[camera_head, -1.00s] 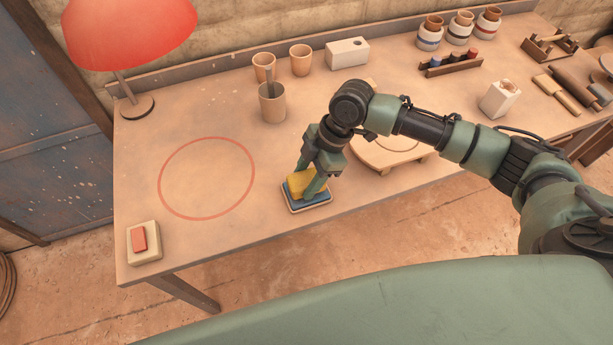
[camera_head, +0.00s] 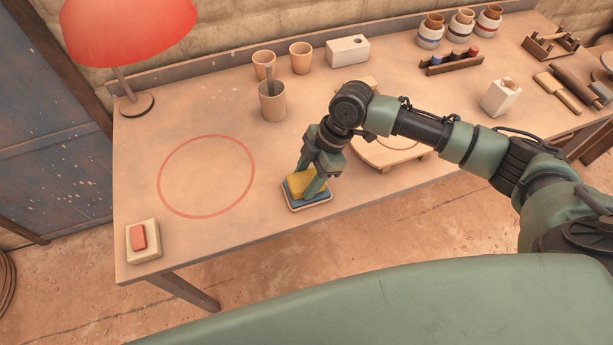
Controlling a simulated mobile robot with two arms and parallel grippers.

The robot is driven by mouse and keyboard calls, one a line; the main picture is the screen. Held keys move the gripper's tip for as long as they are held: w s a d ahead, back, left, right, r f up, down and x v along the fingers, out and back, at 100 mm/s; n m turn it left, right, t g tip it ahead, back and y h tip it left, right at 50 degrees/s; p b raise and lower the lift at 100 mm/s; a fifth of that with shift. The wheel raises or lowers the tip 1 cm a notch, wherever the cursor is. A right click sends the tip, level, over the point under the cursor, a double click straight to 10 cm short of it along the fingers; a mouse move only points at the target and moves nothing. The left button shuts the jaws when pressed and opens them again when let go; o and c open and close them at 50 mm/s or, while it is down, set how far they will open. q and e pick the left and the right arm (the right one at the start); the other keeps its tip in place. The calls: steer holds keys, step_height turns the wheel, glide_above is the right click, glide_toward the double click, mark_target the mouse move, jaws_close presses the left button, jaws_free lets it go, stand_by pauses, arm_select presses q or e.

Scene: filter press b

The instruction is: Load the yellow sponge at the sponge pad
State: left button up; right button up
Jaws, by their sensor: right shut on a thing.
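The yellow sponge (camera_head: 298,183) is between the fingers of my right gripper (camera_head: 308,182), which is shut on it. The sponge sits low over a small blue pad with a pale rim (camera_head: 310,204) near the table's front edge. It appears to rest on the pad, but the gripper hides part of the contact. My left gripper is not in view.
A red ring (camera_head: 161,180) is marked on the table (camera_head: 250,225) left of the pad. A block with a red button (camera_head: 143,250) is at the front left corner. Cups (camera_head: 272,108) stand behind, and a round board (camera_head: 400,158) lies right of the gripper.

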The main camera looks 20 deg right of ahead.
mark_target(307, 178)
steer(key=shift+s+f+p, duration=0.1)
steer(key=shift+f+p, duration=0.05)
steer(key=shift+p, duration=0.2)
stand_by(1.4)
step_height(307, 178, up, 7)
steer(key=p, duration=0.7)
steer(key=shift+r, duration=0.2)
steer(key=shift+f, duration=0.1)
stand_by(0.5)
